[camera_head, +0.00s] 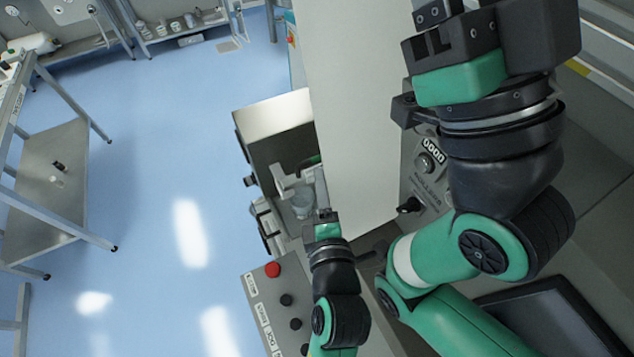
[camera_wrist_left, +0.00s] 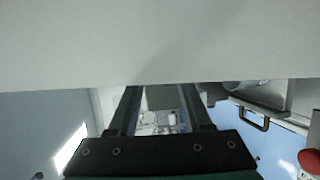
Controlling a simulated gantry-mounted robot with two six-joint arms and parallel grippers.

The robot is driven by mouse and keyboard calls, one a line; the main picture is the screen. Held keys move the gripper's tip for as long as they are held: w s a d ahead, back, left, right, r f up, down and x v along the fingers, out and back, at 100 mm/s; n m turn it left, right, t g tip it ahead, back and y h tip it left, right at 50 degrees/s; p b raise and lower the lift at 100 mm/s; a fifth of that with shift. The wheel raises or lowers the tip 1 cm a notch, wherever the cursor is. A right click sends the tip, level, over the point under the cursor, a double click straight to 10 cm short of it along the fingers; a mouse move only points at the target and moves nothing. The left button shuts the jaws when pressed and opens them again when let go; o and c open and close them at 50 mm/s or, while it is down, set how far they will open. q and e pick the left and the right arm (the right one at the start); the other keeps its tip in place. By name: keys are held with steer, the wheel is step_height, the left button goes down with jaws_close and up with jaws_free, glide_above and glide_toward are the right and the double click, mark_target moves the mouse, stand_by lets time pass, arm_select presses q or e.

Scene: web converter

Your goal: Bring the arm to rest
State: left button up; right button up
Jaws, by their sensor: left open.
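My left gripper (camera_head: 321,185) is small in the lower middle of the head view, pointing up the picture beside a pale sheet-like surface (camera_head: 355,110). In the left wrist view its two dark fingers (camera_wrist_left: 158,105) stand apart with nothing between them, so it is open and empty. The pale surface (camera_wrist_left: 150,40) fills the top of that view and hides the fingertips. My right arm stands large at the right of the head view; its dark end (camera_head: 445,40) is at the top, and its jaws cannot be made out.
A control panel with a red button (camera_head: 272,270) lies left of my left arm; the button also shows in the wrist view (camera_wrist_left: 309,161). A grey machine part (camera_head: 302,205) is close beside the left gripper. A knob panel (camera_head: 428,165) is near my right arm. Blue floor (camera_head: 170,160) is open at left.

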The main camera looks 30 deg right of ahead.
arm_select(q)
steer(key=shift+w, duration=0.1)
stand_by(0.6)
steer(key=w+a+r+n+t+y, duration=0.3)
steer(key=w+a+r, duration=0.2)
steer(key=a+r, duration=0.5)
steer(key=w+a+r+n+t+y, duration=0.25)
steer(key=w+a+r, duration=0.4)
steer(key=a, duration=0.65)
steer(key=s+a+r+m+t+y, duration=0.1)
steer(key=s+a+r, duration=0.25)
steer(key=r, duration=0.35)
steer(key=s+a+r+m+t+y, duration=0.1)
steer(key=s+a+r+t, duration=0.1)
steer(key=a+r, duration=0.35)
steer(key=s+a+r+m+t+h, duration=0.25)
steer(key=s+r+m+t, duration=0.25)
steer(key=s+r+m, duration=1.05)
steer(key=w+r+m+p, duration=0.3)
steer(key=r+p, duration=1.8)
steer(key=p, duration=0.4)
steer(key=shift+d+r+g+h, duration=0.3)
steer(key=shift+d+g+h, duration=0.05)
steer(key=shift+d+h, duration=0.05)
